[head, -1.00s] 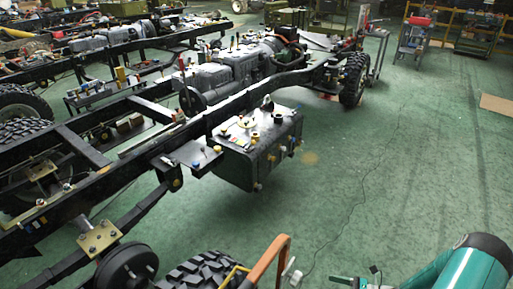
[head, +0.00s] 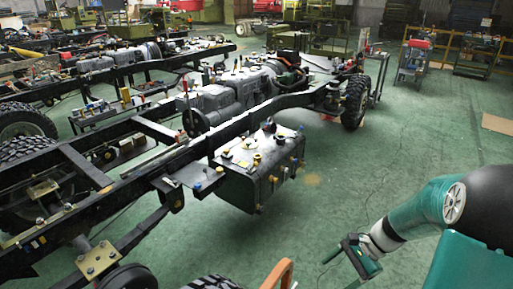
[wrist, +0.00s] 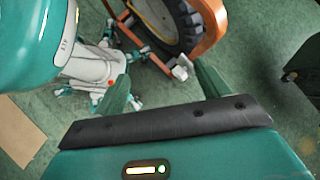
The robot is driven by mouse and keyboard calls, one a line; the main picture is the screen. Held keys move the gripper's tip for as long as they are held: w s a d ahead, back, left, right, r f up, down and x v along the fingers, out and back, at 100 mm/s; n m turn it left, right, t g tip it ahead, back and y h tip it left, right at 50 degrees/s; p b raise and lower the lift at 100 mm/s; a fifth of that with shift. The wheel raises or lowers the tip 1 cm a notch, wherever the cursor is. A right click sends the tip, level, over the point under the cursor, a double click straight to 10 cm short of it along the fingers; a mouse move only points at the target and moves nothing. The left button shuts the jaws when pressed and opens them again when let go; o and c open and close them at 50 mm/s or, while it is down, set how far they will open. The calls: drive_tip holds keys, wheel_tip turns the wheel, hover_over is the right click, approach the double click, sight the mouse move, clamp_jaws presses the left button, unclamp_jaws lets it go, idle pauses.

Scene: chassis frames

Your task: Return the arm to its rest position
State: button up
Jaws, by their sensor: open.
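My teal arm enters the head view from the right edge. It is bent, and my gripper (head: 340,268) hangs low over the green floor at the lower right, clear of the dark tank on the chassis. In the wrist view my gripper (wrist: 164,88) shows two green fingers spread apart with nothing between them. Beyond the fingers are the floor, part of my own teal and white body, and a black tyre (wrist: 165,35) in an orange frame (wrist: 212,25).
A truck chassis with a dark tank (head: 255,170) fills the left and middle. The orange frame also shows at the bottom edge of the head view (head: 278,276). A red-topped cart (head: 412,62) stands farther back. Green floor (head: 400,150) lies open on the right.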

drive_tip(key=s+a+r+n+t+h, duration=0.3)
drive_tip(key=s+r+n, duration=0.3)
drive_tip(key=r, duration=0.4)
drive_tip(key=s+a+r+n+t+h, duration=0.3)
drive_tip(key=s+r+n, duration=0.3)
drive_tip(key=r, duration=0.5)
drive_tip(key=shift+s+a+n+t+h, duration=0.25)
drive_tip(key=shift+s+n+t+h, duration=0.15)
drive_tip(key=shift+n+h, duration=0.4)
drive_tip(key=shift+w+r, duration=0.1)
